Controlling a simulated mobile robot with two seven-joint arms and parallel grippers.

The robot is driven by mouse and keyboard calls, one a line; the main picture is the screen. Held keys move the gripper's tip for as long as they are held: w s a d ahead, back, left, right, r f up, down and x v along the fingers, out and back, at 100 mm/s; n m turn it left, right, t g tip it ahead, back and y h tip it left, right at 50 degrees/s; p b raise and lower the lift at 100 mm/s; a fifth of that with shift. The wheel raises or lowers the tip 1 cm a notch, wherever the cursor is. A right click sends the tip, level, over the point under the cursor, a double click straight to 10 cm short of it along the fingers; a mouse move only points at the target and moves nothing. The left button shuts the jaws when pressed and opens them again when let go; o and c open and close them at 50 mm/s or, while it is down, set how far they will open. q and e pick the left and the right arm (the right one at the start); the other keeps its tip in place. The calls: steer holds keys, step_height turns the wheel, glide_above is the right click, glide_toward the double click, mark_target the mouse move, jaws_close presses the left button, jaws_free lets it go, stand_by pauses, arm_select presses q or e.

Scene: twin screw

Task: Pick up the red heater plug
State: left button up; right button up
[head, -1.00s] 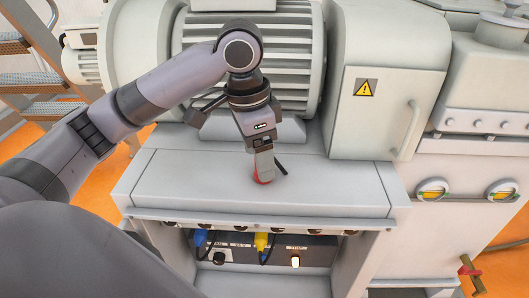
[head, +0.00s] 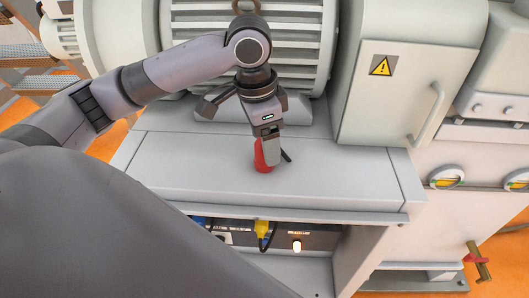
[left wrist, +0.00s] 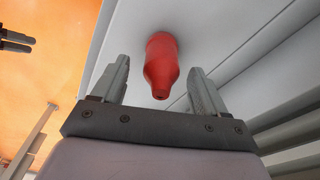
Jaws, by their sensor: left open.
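The red heater plug (head: 264,160) stands on the light grey top of the machine housing (head: 180,172). In the left wrist view the red plug (left wrist: 161,66) shows whole, with its narrow end toward me, beyond and between the two fingers. My left gripper (head: 268,150) is over the plug and partly covers it in the head view. In the left wrist view my left gripper (left wrist: 158,82) is open, with clear space on both sides of the plug.
A blue plug (head: 198,221) and a yellow plug (head: 262,229) sit at the panel below the ledge, beside a lit lamp (head: 297,246). A ribbed motor (head: 300,60) and a cabinet with a warning sign (head: 381,66) stand behind. The housing top around the plug is clear.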

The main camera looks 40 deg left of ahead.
arm_select(q)
steer(key=shift+w+f, duration=0.1)
steer(key=shift+f, duration=0.6)
steer(key=c, duration=1)
steer(key=shift+c, duration=0.3)
steer(key=shift+r, duration=0.15)
